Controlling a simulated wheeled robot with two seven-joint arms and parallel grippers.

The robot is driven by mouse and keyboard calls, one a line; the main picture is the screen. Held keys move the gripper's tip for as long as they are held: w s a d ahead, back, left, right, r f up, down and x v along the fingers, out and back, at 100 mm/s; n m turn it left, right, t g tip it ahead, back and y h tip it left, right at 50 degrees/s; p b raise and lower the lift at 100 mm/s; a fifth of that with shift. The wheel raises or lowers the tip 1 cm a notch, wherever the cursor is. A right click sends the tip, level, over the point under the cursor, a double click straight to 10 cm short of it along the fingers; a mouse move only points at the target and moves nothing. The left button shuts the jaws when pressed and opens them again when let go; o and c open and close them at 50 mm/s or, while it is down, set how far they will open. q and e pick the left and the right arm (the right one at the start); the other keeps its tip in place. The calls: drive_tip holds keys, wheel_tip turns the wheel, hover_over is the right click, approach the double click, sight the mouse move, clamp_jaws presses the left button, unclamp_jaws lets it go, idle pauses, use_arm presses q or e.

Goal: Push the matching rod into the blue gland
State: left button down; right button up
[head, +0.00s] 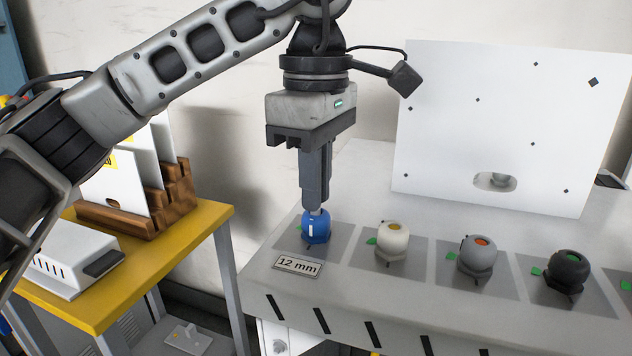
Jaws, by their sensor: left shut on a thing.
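The blue gland (316,232) stands on a dark square pad at the left end of the grey bench, behind a "12 mm" label (297,266). My left gripper (316,205) points straight down directly above it, its fingers together. My right gripper is out of view.
White (393,236), grey (479,253) and black (568,269) glands stand in a row to the right. A white panel (500,120) rises behind them. A yellow table (215,222) with a wooden rack (165,205) and white box (65,262) is at left.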

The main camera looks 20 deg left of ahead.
use_arm(q)
drive_tip(key=shift+f, duration=0.15)
drive_tip(key=shift+f, duration=0.25)
drive_tip(key=c, duration=1.5)
unclamp_jaws()
drive_tip(key=shift+r, duration=0.1)
drive_tip(key=shift+r, duration=0.15)
wheel_tip(320, 180, up, 12)
